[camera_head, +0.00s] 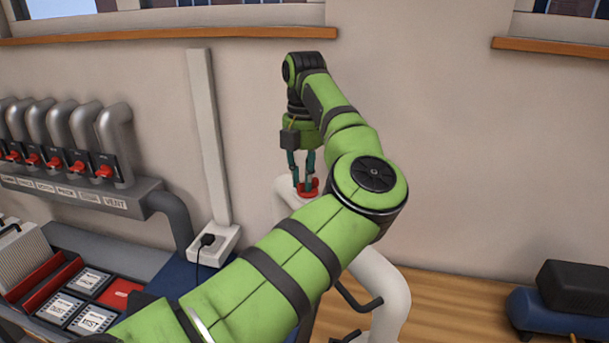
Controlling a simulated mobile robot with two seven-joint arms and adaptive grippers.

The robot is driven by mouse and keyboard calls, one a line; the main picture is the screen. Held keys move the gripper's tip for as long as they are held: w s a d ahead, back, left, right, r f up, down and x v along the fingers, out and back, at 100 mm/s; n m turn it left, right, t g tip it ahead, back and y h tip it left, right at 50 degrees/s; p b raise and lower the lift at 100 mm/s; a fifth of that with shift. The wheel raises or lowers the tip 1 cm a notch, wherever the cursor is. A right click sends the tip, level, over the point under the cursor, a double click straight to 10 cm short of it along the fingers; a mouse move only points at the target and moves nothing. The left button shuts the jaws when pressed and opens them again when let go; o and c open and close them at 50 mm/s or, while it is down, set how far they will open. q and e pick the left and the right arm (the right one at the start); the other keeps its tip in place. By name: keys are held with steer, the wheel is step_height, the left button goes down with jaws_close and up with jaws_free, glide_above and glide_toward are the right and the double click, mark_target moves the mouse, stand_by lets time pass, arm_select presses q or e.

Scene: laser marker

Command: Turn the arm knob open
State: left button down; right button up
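The red arm knob (308,191) sits on top of the bend of a white pipe arm (384,288), just left of my green arm's elbow. My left gripper (305,181) points down from above, with its two dark teal fingers a little apart and their tips at the knob. The tips hide part of the knob, and I cannot tell whether they press on it. My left arm covers the middle of the white pipe. My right gripper is out of view.
A row of grey pipes with red valve handles (105,172) stands at the left above a labelled rail. A white power outlet with a plug (208,240) lies below a wall strip. Labelled cards and a red tray fill the lower left. A blue and black machine (560,315) stands at right.

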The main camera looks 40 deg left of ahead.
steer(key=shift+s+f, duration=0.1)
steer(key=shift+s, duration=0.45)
arm_select(q)
steer(key=shift+f, duration=0.1)
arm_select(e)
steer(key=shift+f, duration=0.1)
arm_select(q)
steer(key=n+b, duration=0.1)
steer(key=n, duration=0.1)
steer(key=shift+d+n+b, duration=0.1)
steer(key=shift+n+b, duration=0.25)
steer(key=shift+n, duration=0.05)
steer(key=n, duration=0.2)
steer(key=shift+s+n+b, duration=0.1)
steer(key=shift+n+b, duration=0.2)
steer(key=shift+b, duration=0.1)
steer(key=n, duration=0.3)
steer(key=shift+d+n, duration=0.15)
steer(key=shift+n, duration=0.15)
steer(key=n, duration=0.4)
steer(key=shift+d+n, duration=0.15)
steer(key=shift+n, duration=0.15)
steer(key=shift+d+n, duration=0.1)
steer(key=shift+n, duration=2)
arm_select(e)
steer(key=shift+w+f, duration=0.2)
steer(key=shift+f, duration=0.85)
